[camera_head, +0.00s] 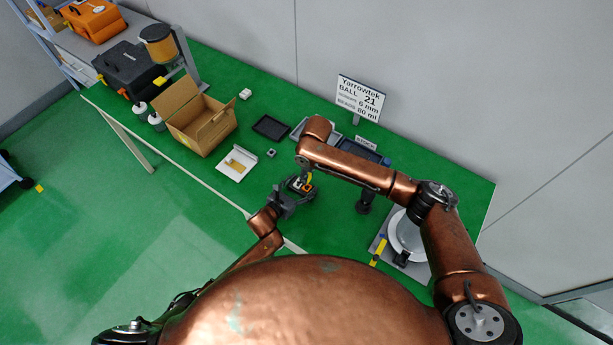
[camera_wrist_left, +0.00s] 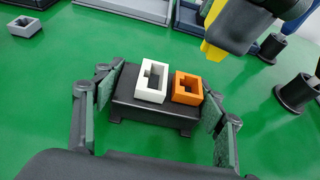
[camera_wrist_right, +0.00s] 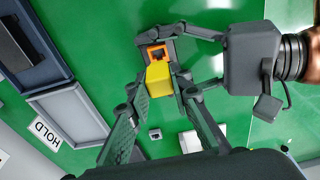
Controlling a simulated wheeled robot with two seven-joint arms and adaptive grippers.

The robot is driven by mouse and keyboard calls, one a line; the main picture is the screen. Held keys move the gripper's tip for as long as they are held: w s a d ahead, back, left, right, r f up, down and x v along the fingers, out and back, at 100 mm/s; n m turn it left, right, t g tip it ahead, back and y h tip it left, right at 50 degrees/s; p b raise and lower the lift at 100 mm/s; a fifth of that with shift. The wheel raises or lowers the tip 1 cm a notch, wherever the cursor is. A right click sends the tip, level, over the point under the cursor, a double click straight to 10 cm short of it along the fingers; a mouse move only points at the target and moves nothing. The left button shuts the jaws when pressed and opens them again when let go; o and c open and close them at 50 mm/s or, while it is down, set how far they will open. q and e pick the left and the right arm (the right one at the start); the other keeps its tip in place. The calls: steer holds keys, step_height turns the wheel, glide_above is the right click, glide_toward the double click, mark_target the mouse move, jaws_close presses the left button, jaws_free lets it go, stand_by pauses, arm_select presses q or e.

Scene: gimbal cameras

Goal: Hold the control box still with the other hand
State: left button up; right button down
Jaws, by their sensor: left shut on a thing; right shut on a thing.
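The control box (camera_wrist_left: 150,113) is a small black block on the green table, with a white square socket (camera_wrist_left: 151,82) and an orange square socket (camera_wrist_left: 187,88) on top. My left gripper (camera_wrist_left: 160,97) is shut on the box, one finger pad against each side. My right gripper (camera_wrist_right: 160,88) is shut on a yellow piece (camera_wrist_right: 158,79). That piece also shows above and to the right of the box in the left wrist view (camera_wrist_left: 214,50), apart from it. In the right wrist view the orange socket (camera_wrist_right: 155,54) shows beyond the piece, which hides part of the box.
A grey small block (camera_wrist_left: 25,26) and dark trays (camera_head: 270,127) lie behind. An open carton (camera_head: 203,125) stands at the left, a sign (camera_head: 359,97) at the back, and a round white dish (camera_head: 404,232) at the right. A black cup-shaped holder (camera_wrist_left: 297,93) stands right of the box.

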arm_select(q)
steer(key=shift+f, duration=0.1)
steer(key=o, duration=1.3)
steer(key=v, duration=1.2)
arm_select(e)
steer(key=shift+r+p, duration=2.05)
steer(key=shift+p, duration=0.45)
arm_select(q)
step_height(320, 180, up, 5)
steer(key=shift+a+r, duration=0.1)
